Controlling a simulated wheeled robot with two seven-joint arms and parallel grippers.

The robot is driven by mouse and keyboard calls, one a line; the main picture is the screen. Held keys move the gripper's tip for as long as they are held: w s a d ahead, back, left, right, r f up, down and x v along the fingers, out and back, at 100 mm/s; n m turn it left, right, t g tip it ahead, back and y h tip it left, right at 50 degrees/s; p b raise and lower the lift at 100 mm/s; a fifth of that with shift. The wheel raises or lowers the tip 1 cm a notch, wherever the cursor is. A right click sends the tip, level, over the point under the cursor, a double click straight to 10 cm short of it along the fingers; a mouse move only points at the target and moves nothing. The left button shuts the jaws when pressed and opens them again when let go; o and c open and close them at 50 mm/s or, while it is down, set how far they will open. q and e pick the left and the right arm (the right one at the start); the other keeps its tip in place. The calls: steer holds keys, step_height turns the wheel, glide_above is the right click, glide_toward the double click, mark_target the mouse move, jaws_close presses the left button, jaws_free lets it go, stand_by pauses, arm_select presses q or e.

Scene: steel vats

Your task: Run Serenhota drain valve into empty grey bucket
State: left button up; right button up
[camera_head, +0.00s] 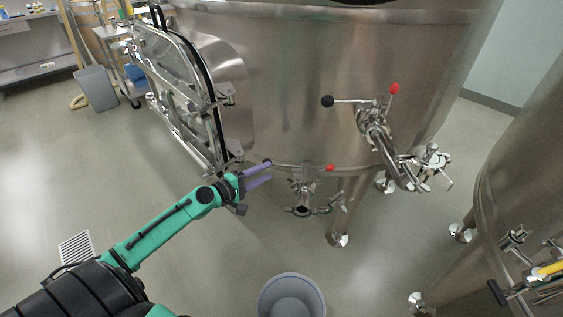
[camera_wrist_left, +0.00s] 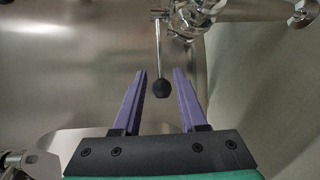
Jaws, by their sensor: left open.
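A steel vat (camera_head: 300,70) fills the top middle of the head view; I can read no name on it. Low on it is a drain valve (camera_head: 303,190) with a lever ending in a red knob (camera_head: 330,168), its outlet facing down. My left gripper (camera_head: 270,170) is open with purple fingers, just left of this valve. In the left wrist view a lever with a black knob (camera_wrist_left: 162,89) shows between the open fingertips (camera_wrist_left: 160,75); contact cannot be told. A grey bucket (camera_head: 291,297) stands on the floor below the valve, cut off by the frame; it looks empty. My right gripper is not in view.
A second valve (camera_head: 372,125) with red and black knobs and a pipe sits higher right on the vat. An open manway door (camera_head: 185,90) is at left. Another vat (camera_head: 530,190) stands at right. A grey bin (camera_head: 97,88) is far left.

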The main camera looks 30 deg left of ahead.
mark_target(279, 165)
arm_select(q)
steer(key=x, duration=0.7)
steer(key=shift+d+p, duration=0.1)
steer(key=shift+p, duration=0.2)
jaws_close()
stand_by(0.9)
